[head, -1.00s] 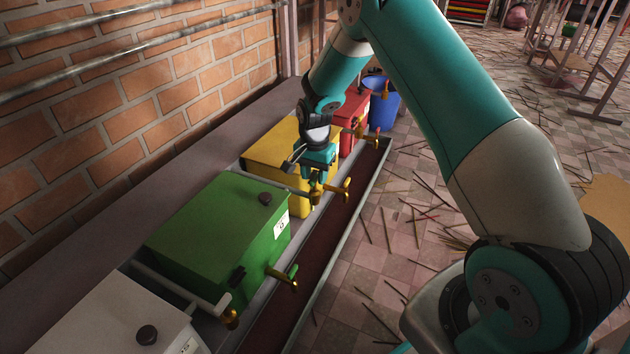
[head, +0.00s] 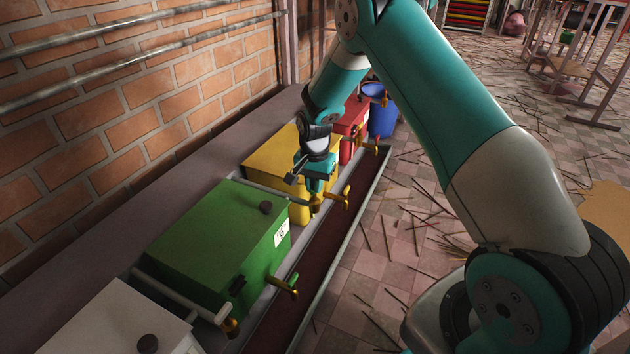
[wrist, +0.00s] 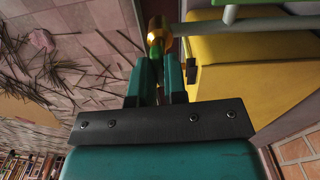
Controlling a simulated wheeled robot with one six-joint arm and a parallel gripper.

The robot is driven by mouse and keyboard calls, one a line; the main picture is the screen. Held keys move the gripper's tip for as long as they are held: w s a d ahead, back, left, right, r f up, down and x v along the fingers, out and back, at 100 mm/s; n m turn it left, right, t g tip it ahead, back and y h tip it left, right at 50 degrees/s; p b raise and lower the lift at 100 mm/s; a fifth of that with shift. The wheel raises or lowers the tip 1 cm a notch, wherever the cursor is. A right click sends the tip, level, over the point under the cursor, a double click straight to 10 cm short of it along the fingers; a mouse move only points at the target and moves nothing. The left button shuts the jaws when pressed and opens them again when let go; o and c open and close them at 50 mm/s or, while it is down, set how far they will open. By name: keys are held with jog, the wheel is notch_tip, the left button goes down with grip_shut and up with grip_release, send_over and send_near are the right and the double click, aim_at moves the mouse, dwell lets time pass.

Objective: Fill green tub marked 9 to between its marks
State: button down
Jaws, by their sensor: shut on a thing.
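The green tub marked 9 (head: 205,240) stands in the row along the wall in the head view, its label (head: 282,234) facing the trough. A dark knob is on its lid and a brass tap (head: 283,286) on its front. I cannot read its marks or level. A pale pipe (head: 255,188) runs between it and the yellow tub to a brass valve. My gripper (head: 315,190) is down at this pipe's end. In the wrist view my gripper (wrist: 160,88) is shut on the valve's green handle (wrist: 153,74), below the brass body (wrist: 158,36).
The yellow tub (head: 275,165) with its brass tap (head: 343,197) is close beside my gripper. A red tub (head: 352,118) and blue bucket (head: 382,118) stand beyond. A white tub (head: 110,325) is at the near end. A dark trough (head: 305,270) runs along the front.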

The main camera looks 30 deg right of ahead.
jog(key=n+p, duration=0.2)
jog(key=p, duration=0.1)
jog(key=shift+r, duration=0.3)
jog(key=n+p, duration=0.2)
jog(key=n, duration=0.1)
jog(key=shift+p, duration=0.3)
jog(key=n+p, duration=0.1)
jog(key=n, duration=0.1)
jog(key=n+p, duration=0.2)
jog(key=shift+f+n, duration=0.2)
jog(key=shift+n, duration=0.4)
jog(key=c, duration=1.2)
grip_release()
jog(key=shift+o, duration=0.2)
notch_tip(320, 180, up, 17)
jog(key=p, duration=0.6)
jog(key=shift+r, duration=0.15)
